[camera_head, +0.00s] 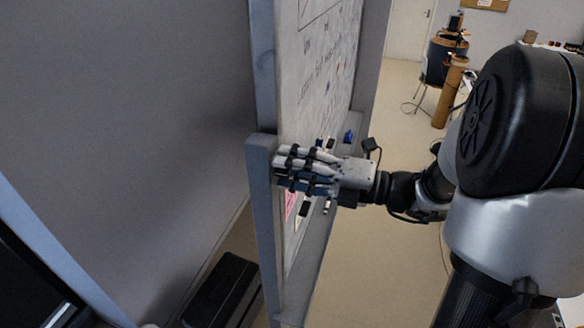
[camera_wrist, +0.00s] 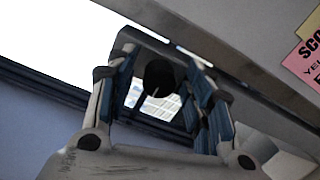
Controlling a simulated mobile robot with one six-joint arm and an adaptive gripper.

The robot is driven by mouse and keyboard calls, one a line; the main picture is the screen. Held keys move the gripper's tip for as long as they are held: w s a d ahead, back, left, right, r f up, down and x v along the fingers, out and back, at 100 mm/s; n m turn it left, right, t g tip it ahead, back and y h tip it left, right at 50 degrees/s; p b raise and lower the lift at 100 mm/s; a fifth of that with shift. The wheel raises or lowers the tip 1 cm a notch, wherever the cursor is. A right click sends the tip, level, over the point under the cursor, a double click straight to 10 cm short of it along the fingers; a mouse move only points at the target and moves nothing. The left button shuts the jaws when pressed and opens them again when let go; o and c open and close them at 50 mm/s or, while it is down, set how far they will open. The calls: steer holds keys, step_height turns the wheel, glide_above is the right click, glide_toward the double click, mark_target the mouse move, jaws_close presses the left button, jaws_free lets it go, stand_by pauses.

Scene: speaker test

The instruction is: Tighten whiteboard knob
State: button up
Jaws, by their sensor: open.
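The whiteboard (camera_head: 322,75) stands upright in the head view, seen nearly edge-on, with writing on its face. Its blue-grey side frame (camera_head: 262,190) runs down its left edge. My gripper (camera_head: 283,168) is at this frame, fingers pointing left. In the wrist view my gripper (camera_wrist: 160,82) has its blue and grey fingers spread. A dark round knob (camera_wrist: 160,76) shows between the fingers. I cannot tell whether any finger touches it. The knob is hidden behind my fingers in the head view.
A tray ledge with markers and a blue item (camera_head: 348,136) runs along the board's lower edge. Pink and yellow notes (camera_wrist: 308,55) are on the board. A black box (camera_head: 225,290) lies on the floor below. Open floor (camera_head: 395,260) lies right of the board.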

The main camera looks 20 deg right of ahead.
steer(key=v, duration=1.2)
